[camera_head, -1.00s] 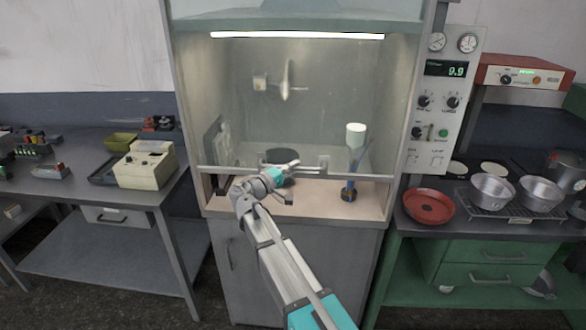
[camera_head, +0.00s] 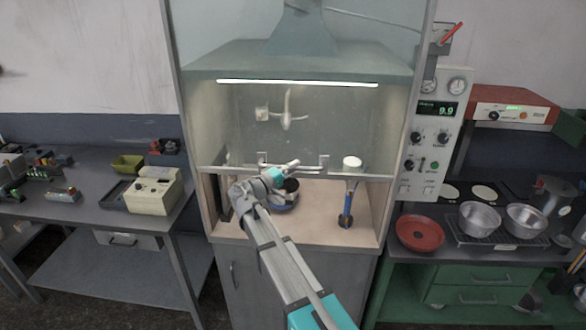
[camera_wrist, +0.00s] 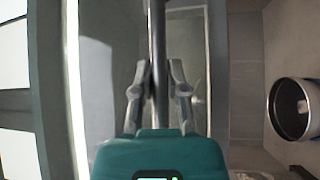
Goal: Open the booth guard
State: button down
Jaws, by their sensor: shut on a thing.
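The booth guard (camera_head: 235,145) is a clear pane with a pale lower edge, across the booth's front. It is partly raised, with an open gap between its lower edge and the booth floor. Its handle bar (camera_wrist: 158,30) runs between my fingers in the wrist view. My gripper (camera_head: 290,165) is shut on this bar, and the wrist view shows a finger on each side of it (camera_wrist: 159,80). The arm hides part of the guard's lower edge. A dark round pan (camera_head: 291,187) is inside the booth below the guard; a pan also shows at right in the wrist view (camera_wrist: 275,112).
A blue stand with a white top (camera_head: 347,205) stands inside the booth at right. A control panel (camera_head: 428,140) is on the booth's right side. A red pan (camera_head: 420,233) and metal pots (camera_head: 480,218) are on the right bench. A beige device (camera_head: 152,195) sits on the left table.

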aim_at(294, 122)
notch_tip(294, 122, up, 15)
jog(key=p, duration=1.4)
jog(key=shift+r, duration=0.2)
jog(key=c, duration=0.6)
grip_release()
jog(key=shift+c, duration=0.2)
jog(key=shift+f, duration=0.2)
notch_tip(294, 122, down, 30)
jog(key=b, duration=3)
jog(key=shift+f+b, duration=0.25)
jog(key=shift+b, duration=0.1)
jog(key=shift+s, duration=0.1)
